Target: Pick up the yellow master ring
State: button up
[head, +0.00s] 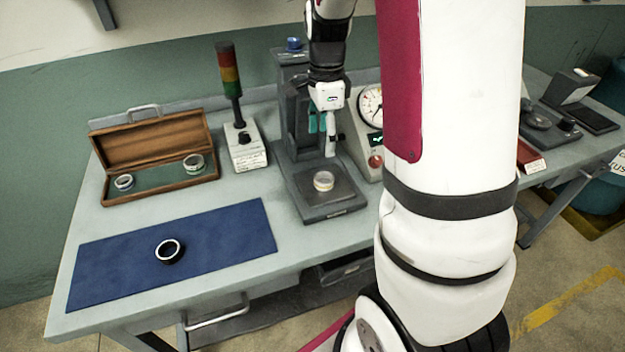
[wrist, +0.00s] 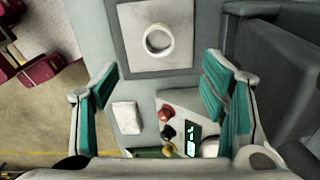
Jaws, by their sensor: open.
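A pale cream-yellow ring (head: 323,181) lies flat on the plate of the grey measuring stand (head: 318,208). It looks like the yellow master ring, though its colour is faint. The wrist view shows this ring (wrist: 158,40) whole, near the top, on the light square plate (wrist: 128,24). My gripper (head: 322,128) is above and behind the ring in the head view, beside the stand's column. Its teal-padded fingers are wide apart in the wrist view (wrist: 160,72), with nothing between them. The ring is apart from both fingers.
A wooden box (head: 160,190) at the left holds two rings. A black ring with a white rim (head: 170,251) lies on the blue mat (head: 225,235). A dial gauge unit (head: 372,135) stands right of the stand; a signal lamp (head: 232,85) stands left.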

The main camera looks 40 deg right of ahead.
send_over(324, 173)
jog(key=s+a, duration=0.1)
jog(key=a, duration=0.1)
jog(key=f, duration=0.6)
jog(key=shift+s+d+f, duration=0.15)
jog(key=shift+d+f, duration=0.1)
jog(key=shift+f, duration=0.05)
jog(key=shift+s+d+f+p, duration=0.1)
jog(key=shift+f+p, duration=0.2)
jog(key=shift+f, duration=1.1)
jog(key=shift+s+f+p, duration=0.1)
jog(key=shift+f+p, duration=0.15)
jog(key=shift+f, duration=1.1)
jog(key=c, duration=1.4)
jog(key=shift+w+r, duration=0.1)
jog(key=shift+r, duration=0.05)
jog(key=shift+c, duration=0.2)
jog(key=shift+r, duration=0.55)
jog(key=shift+r+b, duration=0.3)
jog(key=shift+r, duration=0.65)
jog(key=s+d+r, duration=0.1)
jog(key=s+d, duration=0.1)
jog(key=s, duration=1.4)
jog(key=shift+r+b, duration=0.35)
jog(key=shift+b, duration=0.05)
